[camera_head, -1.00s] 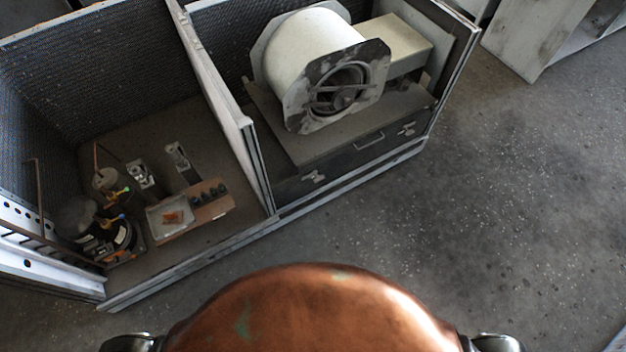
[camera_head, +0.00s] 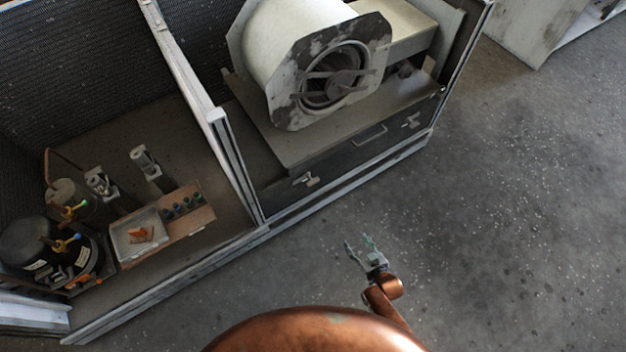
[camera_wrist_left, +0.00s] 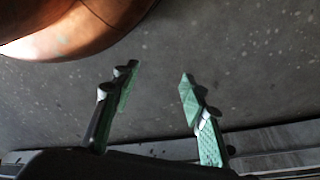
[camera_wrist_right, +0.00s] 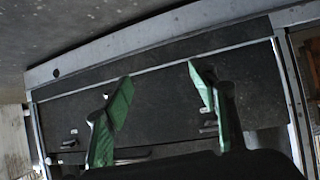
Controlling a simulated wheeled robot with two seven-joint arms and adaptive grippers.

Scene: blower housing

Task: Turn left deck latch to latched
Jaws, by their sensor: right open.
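The left deck latch (camera_head: 306,180) is a small pale metal piece low on the left of the dark deck front panel (camera_head: 340,158) under the blower. Its exact turn is too small to tell. In the right wrist view, it appears as a small piece (camera_wrist_right: 208,130), partly hidden by the finger on the right. My right gripper (camera_head: 361,246) is open and empty, in front of the panel, below and right of the latch in the head view. It also shows open in the right wrist view (camera_wrist_right: 158,88). My left gripper (camera_wrist_left: 160,85) is open and empty over the floor; the head view does not show it.
The right deck latch (camera_head: 411,122) and a bar handle (camera_head: 370,134) are on the same panel. The blower housing (camera_head: 300,60) stands above. A divider post (camera_head: 235,165) rises left of the panel. A front rail (camera_head: 345,180) runs below. Open floor (camera_head: 520,220) lies right.

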